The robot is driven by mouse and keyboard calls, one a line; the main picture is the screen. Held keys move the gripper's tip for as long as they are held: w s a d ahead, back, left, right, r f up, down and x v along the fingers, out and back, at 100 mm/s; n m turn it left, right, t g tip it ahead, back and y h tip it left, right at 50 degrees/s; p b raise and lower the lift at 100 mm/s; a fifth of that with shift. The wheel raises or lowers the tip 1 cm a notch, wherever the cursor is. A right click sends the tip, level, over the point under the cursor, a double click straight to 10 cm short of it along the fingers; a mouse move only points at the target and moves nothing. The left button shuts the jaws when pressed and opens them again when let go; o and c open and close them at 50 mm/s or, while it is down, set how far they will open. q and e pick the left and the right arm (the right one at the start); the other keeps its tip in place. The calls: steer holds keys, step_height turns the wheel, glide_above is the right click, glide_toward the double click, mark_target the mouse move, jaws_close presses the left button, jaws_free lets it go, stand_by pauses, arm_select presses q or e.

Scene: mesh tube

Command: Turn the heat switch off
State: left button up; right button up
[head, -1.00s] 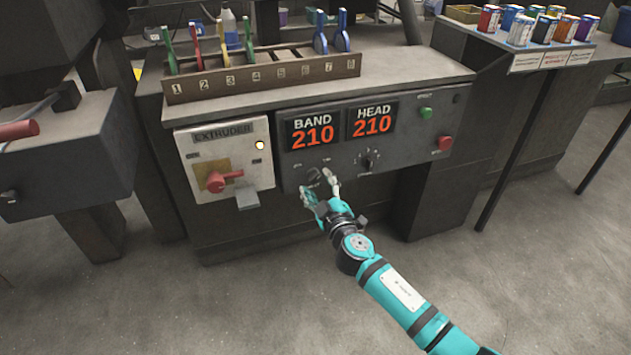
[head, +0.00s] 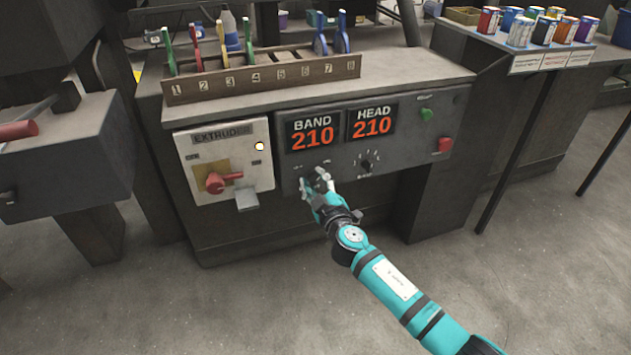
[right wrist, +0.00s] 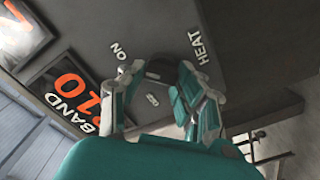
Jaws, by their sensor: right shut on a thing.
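The heat switch (head: 318,174) is a dark knob on the grey control panel, below the BAND display. In the right wrist view the dark knob (right wrist: 164,67) sits between the fingertips, near the labels ON, HEAT and a smaller one that looks like OFF. My right gripper (head: 316,183) is at the panel, shut on this knob; its fingers also show in the right wrist view (right wrist: 158,90). The fingers hide part of the knob, so I cannot tell its exact setting. My left gripper is not in view.
Displays read BAND 210 (head: 312,132) and HEAD 210 (head: 372,124). A second knob (head: 366,163) is close on the right, with green (head: 426,114) and red (head: 445,144) buttons beyond. The extruder box with its red handle (head: 222,182) is left. A numbered rack (head: 262,78) stands above.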

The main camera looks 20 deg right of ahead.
steer(key=shift+n, duration=0.4)
steer(key=n, duration=0.3)
steer(key=shift+n, duration=0.4)
steer(key=n, duration=0.4)
steer(key=shift+a+f+p, duration=0.1)
steer(key=shift+f+p, duration=0.1)
steer(key=shift+p, duration=0.1)
steer(key=n, duration=0.4)
steer(key=n+p, duration=0.1)
steer(key=n, duration=0.3)
steer(key=shift+f, duration=0.15)
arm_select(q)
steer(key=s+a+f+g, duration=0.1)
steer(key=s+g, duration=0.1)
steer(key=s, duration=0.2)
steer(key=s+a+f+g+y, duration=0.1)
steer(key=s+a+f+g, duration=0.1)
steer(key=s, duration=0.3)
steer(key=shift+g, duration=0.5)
arm_select(e)
steer(key=shift+n, duration=0.5)
steer(key=shift+f+n, duration=0.1)
steer(key=shift+n, duration=0.2)
steer(key=o, duration=1.1)
steer(key=shift+o, duration=0.2)
